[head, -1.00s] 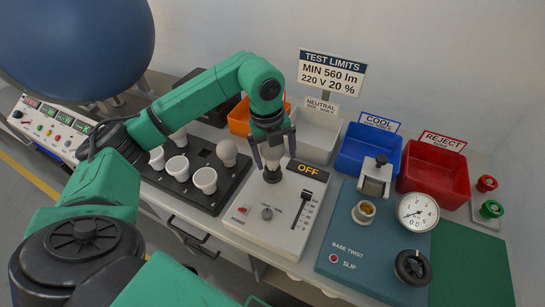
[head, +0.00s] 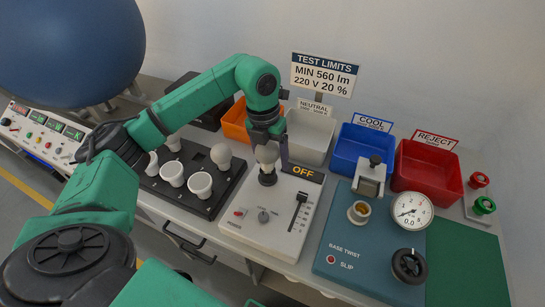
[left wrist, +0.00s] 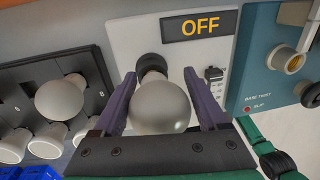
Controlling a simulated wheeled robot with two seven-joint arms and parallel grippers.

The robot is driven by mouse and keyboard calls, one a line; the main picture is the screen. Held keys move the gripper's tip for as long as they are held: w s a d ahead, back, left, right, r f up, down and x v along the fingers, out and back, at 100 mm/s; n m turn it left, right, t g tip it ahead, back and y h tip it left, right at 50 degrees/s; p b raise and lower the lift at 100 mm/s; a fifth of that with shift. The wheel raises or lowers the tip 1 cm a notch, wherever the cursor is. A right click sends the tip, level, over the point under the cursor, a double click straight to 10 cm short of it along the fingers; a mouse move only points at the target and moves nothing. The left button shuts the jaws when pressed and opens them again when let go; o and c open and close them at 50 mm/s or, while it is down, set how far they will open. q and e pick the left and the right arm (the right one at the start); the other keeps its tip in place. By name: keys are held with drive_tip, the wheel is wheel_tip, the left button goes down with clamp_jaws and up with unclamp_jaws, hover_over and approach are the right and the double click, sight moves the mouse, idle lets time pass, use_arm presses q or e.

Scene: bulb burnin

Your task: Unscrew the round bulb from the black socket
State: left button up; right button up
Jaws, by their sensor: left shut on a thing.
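The round bulb (head: 266,154) is whitish and upright at the black socket (head: 268,179) on the white test panel. My left gripper (head: 266,146) is above the socket and shut on the bulb. In the left wrist view the bulb (left wrist: 161,107) sits between the two purple fingers (left wrist: 163,100), with the dark socket (left wrist: 151,66) just behind it. I cannot tell how far the bulb's base is inside the socket. My right gripper is not in view.
A black rack (head: 213,204) with several bulbs stands left of the panel. The panel has an OFF display (head: 303,173) and a slider (head: 298,210). A teal base-twist unit (head: 345,240) is to the right. White, blue (head: 363,150) and red (head: 428,176) bins stand behind.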

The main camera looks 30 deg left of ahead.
sight(270, 144)
use_arm(q)
drive_tip(key=shift+d, duration=0.1)
drive_tip(key=shift+c, duration=1.4)
drive_tip(key=n, duration=0.4)
drive_tip(key=shift+s+t+p, duration=0.2)
drive_tip(key=shift+t+p, duration=0.1)
drive_tip(key=shift+p, duration=0.1)
drive_tip(key=n, duration=0.4)
drive_tip(key=shift+s, duration=0.1)
drive_tip(key=shift+d+r+p, duration=0.2)
drive_tip(key=shift+r+p, duration=0.2)
drive_tip(key=shift+r, duration=0.05)
drive_tip(key=shift+a+r+p, duration=0.2)
drive_tip(key=shift+r+p, duration=0.85)
drive_tip(key=shift+r, duration=0.35)
wheel_tip(270, 144, up, 5)
drive_tip(key=p, duration=0.4)
drive_tip(key=shift+r, duration=0.1)
